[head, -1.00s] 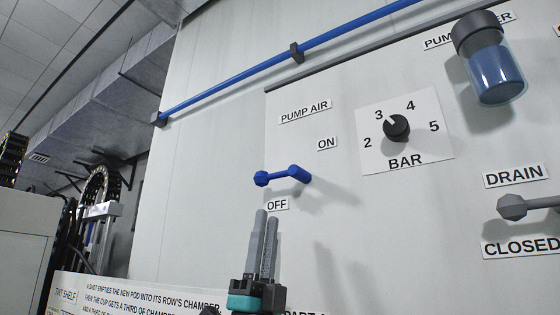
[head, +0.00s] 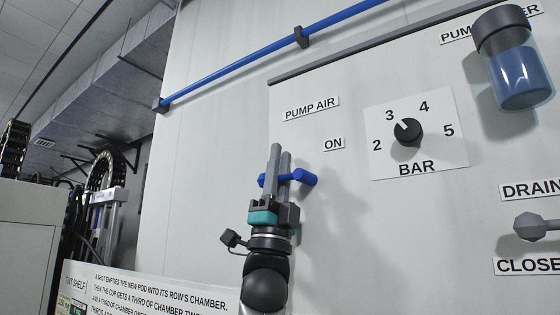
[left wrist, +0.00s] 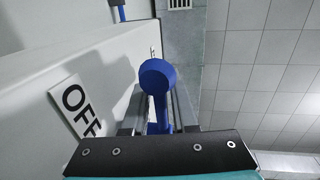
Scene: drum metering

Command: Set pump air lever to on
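The blue pump air lever (head: 304,177) is on the pale wall panel, below the ON label (head: 333,144). It lies roughly level in the head view, with its middle hidden behind my left gripper (head: 280,150). The gripper's two grey fingers point up across the lever. In the left wrist view, the blue lever (left wrist: 157,74) shows its round end and its shaft runs down between the fingers, which stand on either side of it. The fingers look open around the shaft; I cannot tell whether they touch it. The OFF label (left wrist: 78,108) is beside it. My right gripper is not in view.
A black BAR dial (head: 408,131) is right of the lever. A grey drain handle (head: 535,227) and a blue-filled bowl (head: 520,80) stick out further right. A blue pipe (head: 240,69) runs above. A lettered sign (head: 150,290) is at the lower left.

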